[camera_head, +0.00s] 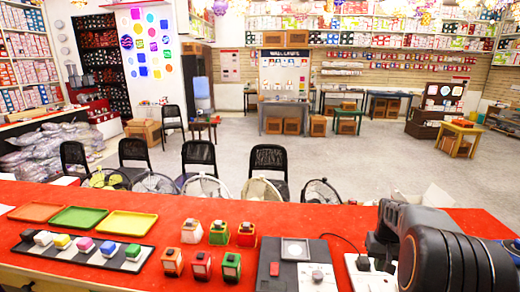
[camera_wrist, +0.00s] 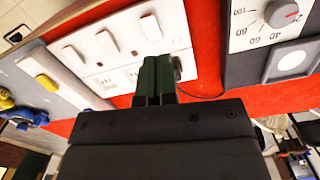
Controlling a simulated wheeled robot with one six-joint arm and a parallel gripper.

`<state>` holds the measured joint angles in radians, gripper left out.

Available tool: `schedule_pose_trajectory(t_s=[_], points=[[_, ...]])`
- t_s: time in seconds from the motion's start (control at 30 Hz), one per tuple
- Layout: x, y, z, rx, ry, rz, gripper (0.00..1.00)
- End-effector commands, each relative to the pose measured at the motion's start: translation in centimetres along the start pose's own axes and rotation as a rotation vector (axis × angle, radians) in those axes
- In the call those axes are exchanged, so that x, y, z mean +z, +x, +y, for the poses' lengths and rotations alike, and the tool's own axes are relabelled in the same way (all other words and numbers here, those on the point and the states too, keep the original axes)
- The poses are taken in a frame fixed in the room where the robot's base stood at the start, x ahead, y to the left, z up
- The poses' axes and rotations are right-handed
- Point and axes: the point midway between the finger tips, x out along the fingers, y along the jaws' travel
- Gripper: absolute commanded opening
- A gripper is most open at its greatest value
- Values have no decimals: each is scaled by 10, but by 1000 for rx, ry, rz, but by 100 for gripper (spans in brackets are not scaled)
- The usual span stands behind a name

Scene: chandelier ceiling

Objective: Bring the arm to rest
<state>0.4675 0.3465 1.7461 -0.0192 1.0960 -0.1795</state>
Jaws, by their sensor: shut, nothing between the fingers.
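My arm (camera_head: 440,245) is at the right of the head view, folded low over the right part of the red counter. My gripper (camera_wrist: 154,80) shows in the wrist view, its two dark green fingers side by side and closed with nothing between them. It points toward a white panel (camera_wrist: 115,50) with switches and sockets. I cannot tell whether the fingertips touch it. In the head view the gripper cannot be made out behind the arm links.
The red counter (camera_head: 330,222) bears a device with a dial (camera_head: 315,277), also in the wrist view (camera_wrist: 280,15). Orange, green and yellow trays (camera_head: 127,225), a strip of colored blocks (camera_head: 100,252) and several small colored jars lie to the left. Chairs and open floor lie beyond.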

Motion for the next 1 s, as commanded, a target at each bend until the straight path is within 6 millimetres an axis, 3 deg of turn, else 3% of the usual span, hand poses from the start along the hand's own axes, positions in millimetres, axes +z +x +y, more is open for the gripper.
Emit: schedule_pose_trajectory(t_s=[0.2, 0.4, 0.5, 0.7, 1.0], points=[[82, -25, -71, 3, -25, 108, 0], [151, -35, -115, -12, -108, 221, 0], [176, -38, -129, -22, -160, 270, 0], [200, -50, -145, -39, -243, 351, 0], [204, -61, -154, -50, -285, 391, 0]])
